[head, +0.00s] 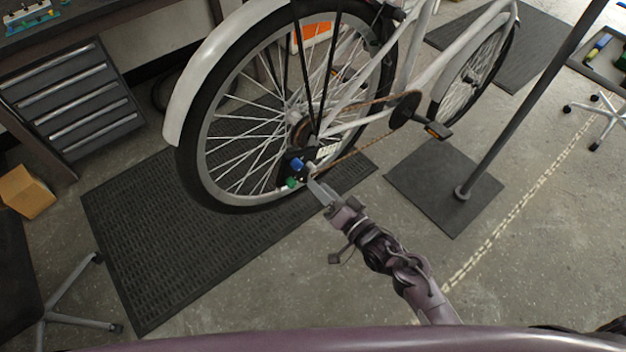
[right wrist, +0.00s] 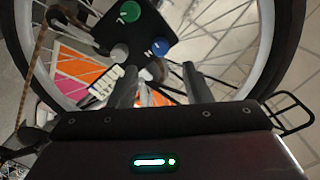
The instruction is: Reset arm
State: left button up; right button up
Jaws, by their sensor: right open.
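My right gripper (head: 322,192) is open beside the rear wheel hub of a white bike (head: 440,62). In the right wrist view my right gripper (right wrist: 160,78) has its two fingers apart, with nothing seen held between them. A dark plate at the hub bears a blue knob (head: 297,164) and a green knob (head: 291,183). The right wrist view shows the dark plate (right wrist: 103,30) beyond the fingertips, with the green knob (right wrist: 130,11), the blue knob (right wrist: 157,46) and a grey knob (right wrist: 120,53). I cannot tell whether a finger touches the plate. My left gripper is not in view.
The rear wheel (head: 225,165) stands over a black ribbed mat (head: 130,240). A grey pole (head: 520,105) rises from a dark base plate (head: 425,185) at right. A drawer cabinet (head: 85,105) and a cardboard box (head: 27,192) are at left. Concrete floor at lower right is clear.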

jog(key=shift+s+d, duration=0.2)
jog(key=shift+s, duration=0.05)
dwell(0.3)
jog(key=s+d+f+n+g+h, duration=0.1)
jog(key=s+d+f+g+h, duration=0.2)
jog(key=f, duration=0.6)
jog(key=s+d+f+g+h, duration=0.1)
jog(key=s+d+f, duration=0.25)
jog(key=f, duration=0.55)
jog(key=s+d+f+n+g+h, duration=0.15)
jog(key=s+f, duration=0.25)
jog(key=f, duration=0.5)
jog(key=s+d+f+n+g+h, duration=0.1)
jog(key=s+d+f+g, duration=0.1)
jog(key=s+f, duration=0.3)
jog(key=s+d+f+n+g+h, duration=0.1)
jog(key=s+d+f+g+h, duration=0.1)
jog(key=s, duration=1)
jog(key=s+d+f+n+g+h, duration=0.1)
jog(key=s+d+f+g+h, duration=0.1)
jog(key=s+d+f+g, duration=0.2)
jog(key=s+d+f, duration=0.2)
jog(key=s+f, duration=0.2)
jog(key=s, duration=0.1)
jog(key=shift+s, duration=0.35)
jog(key=shift+n, duration=0.25)
